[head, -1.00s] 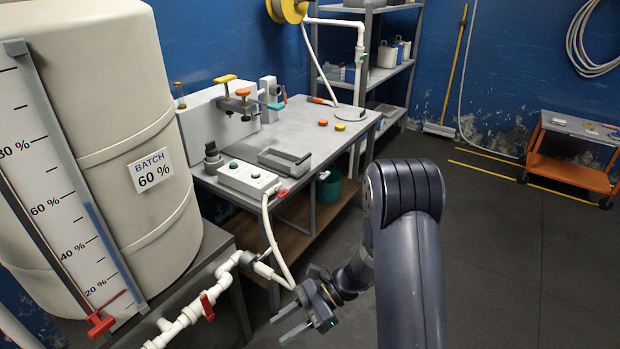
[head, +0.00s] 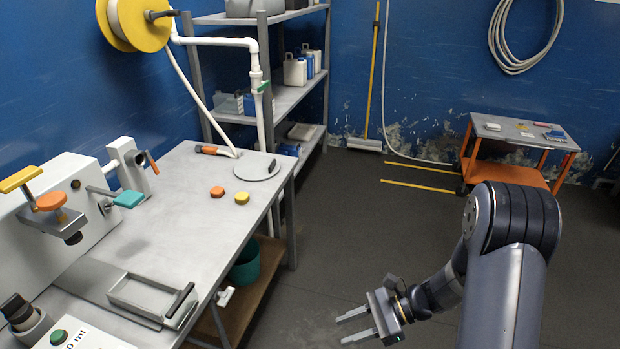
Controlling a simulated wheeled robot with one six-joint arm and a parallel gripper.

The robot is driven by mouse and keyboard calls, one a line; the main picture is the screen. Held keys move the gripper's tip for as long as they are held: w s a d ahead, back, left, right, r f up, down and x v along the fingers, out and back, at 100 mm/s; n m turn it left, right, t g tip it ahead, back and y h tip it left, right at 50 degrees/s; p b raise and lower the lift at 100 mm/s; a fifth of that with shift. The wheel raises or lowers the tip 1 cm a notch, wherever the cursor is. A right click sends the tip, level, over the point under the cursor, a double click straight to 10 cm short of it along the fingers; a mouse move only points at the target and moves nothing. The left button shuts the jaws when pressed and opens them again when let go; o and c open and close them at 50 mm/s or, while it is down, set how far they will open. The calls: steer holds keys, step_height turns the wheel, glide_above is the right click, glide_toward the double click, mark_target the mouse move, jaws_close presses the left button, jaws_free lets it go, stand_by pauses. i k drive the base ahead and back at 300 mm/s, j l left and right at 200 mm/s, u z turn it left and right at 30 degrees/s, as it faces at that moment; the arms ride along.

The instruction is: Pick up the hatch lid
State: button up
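The hatch lid seems to be the flat round grey disc (head: 250,172) with a small black upright grip, lying at the far right corner of the metal workbench (head: 180,215). My gripper (head: 354,327) is open and empty. Its two parallel grey fingers point left, over the floor to the right of the bench and in front of it. It is well apart from the disc. Nothing hides the disc.
An orange cap (head: 217,192) and a yellow cap (head: 242,198) lie near the disc. An orange-handled tool (head: 213,151) and a hose end lie behind it. A white pipe (head: 262,110) rises beside the bench. An orange cart (head: 515,150) stands at the back right. The middle floor is clear.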

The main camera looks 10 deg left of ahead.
mark_target(258, 168)
steer(key=i+z, duration=0.1)
steer(key=i, duration=1.55)
steer(key=i+u, duration=0.35)
steer(key=i, duration=0.15)
steer(key=i+l+u, duration=0.2)
steer(key=i+u, duration=0.2)
steer(key=i+l+u, duration=0.35)
steer(key=i, duration=0.2)
steer(key=i+u, duration=0.3)
steer(key=u, duration=0.15)
steer(key=i+l+u, duration=0.2)
steer(key=u, duration=0.25)
steer(key=i+l+u, duration=0.4)
steer(key=k+j, duration=0.05)
steer(key=j, duration=0.05)
